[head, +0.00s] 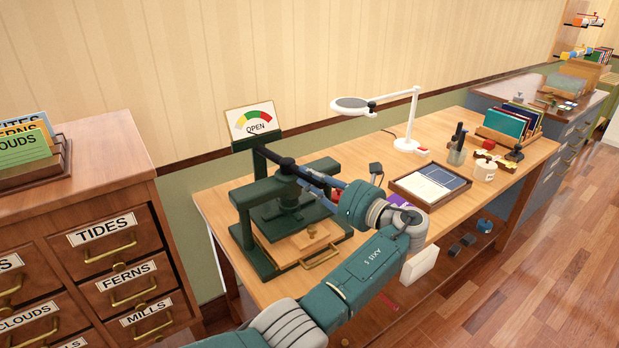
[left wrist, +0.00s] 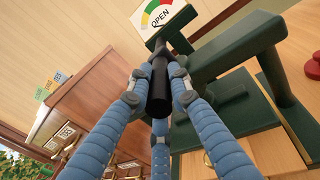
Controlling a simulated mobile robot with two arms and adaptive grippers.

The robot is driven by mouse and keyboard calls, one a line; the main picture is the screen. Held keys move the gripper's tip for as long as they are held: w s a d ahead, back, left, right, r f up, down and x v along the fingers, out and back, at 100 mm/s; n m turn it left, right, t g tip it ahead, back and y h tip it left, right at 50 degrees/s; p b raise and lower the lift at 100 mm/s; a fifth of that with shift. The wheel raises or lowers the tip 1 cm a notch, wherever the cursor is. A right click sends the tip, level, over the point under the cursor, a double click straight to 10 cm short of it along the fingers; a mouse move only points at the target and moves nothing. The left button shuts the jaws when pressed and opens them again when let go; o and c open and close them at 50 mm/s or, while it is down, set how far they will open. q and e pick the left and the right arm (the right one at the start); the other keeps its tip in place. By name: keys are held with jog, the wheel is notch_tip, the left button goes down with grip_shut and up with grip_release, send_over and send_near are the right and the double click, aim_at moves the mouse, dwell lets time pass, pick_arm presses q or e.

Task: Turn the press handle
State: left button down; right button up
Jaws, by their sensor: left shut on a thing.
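The dark green press (head: 243,222) stands at the left end of the wooden desk, and its frame (left wrist: 235,58) fills the right of the left wrist view. The press handle is a dark bar (head: 270,155) across the top. In the left wrist view its black grip (left wrist: 159,92) lies between my blue fingers. My left gripper (head: 305,180) is shut on this handle; it also shows in the left wrist view (left wrist: 157,78). A dial card reading OPEN (head: 254,121) stands behind the press, with red, yellow and green bands. My right gripper is not in view.
A drawer cabinet (head: 95,185) stands left of the desk (head: 425,145). A white lamp (head: 405,143), a framed tray (head: 430,184), a pen cup (head: 457,155) and a book rack (head: 510,125) occupy the desk to the right. Open wooden floor (head: 565,240) lies in front.

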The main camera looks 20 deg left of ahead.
pick_arm(q)
jog(key=c, duration=1.9)
grip_release()
jog(key=shift+w, duration=0.15)
jog(key=shift+o, duration=0.2)
notch_tip(320, 180, up, 10)
jog(key=shift+r, duration=0.1)
jog(key=shift+d, duration=0.1)
